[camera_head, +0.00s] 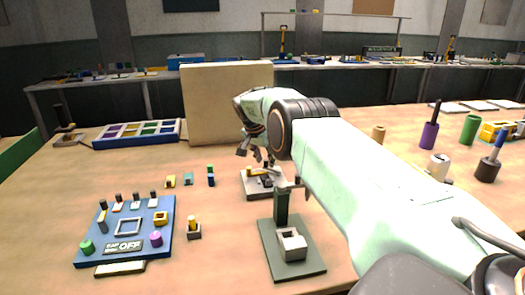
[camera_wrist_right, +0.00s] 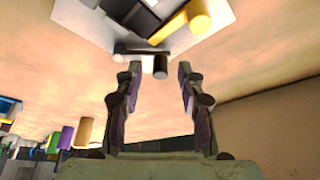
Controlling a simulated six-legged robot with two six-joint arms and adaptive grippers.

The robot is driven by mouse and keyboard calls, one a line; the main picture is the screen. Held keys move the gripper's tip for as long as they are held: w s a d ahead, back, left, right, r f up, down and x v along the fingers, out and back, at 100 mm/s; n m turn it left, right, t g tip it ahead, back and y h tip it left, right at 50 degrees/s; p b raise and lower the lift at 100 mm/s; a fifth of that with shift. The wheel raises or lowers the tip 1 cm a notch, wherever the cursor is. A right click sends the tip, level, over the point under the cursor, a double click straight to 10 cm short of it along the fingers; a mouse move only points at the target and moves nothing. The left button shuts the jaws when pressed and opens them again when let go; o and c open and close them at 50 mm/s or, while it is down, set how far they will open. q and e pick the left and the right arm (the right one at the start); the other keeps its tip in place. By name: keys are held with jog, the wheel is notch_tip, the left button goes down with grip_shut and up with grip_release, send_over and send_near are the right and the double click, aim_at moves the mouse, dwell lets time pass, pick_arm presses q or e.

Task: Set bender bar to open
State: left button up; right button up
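The bender (camera_head: 256,188) is a small light-grey plate with dark blocks and a yellow cylinder, in the middle of the table in the head view. In the right wrist view the bender plate (camera_wrist_right: 95,18) is at the top, with a yellow cylinder (camera_wrist_right: 190,18). A dark bar (camera_wrist_right: 135,51) with a hanging round knob (camera_wrist_right: 160,67) lies along the plate's near edge. My right gripper (camera_head: 257,154) is over the bender; in the wrist view its open fingers (camera_wrist_right: 157,75) stand either side of the knob, with gaps visible. I cannot tell the bar's setting. My left gripper is out of view.
A green stand (camera_head: 296,266) with a pale block is close in front of the bender. A blue panel (camera_head: 90,253) marked OFF is at left. A cream board (camera_head: 200,110) stands behind. Small blocks lie between panel and bender. Cylinders stand at right.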

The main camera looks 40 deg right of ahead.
jog(key=v, duration=1.2)
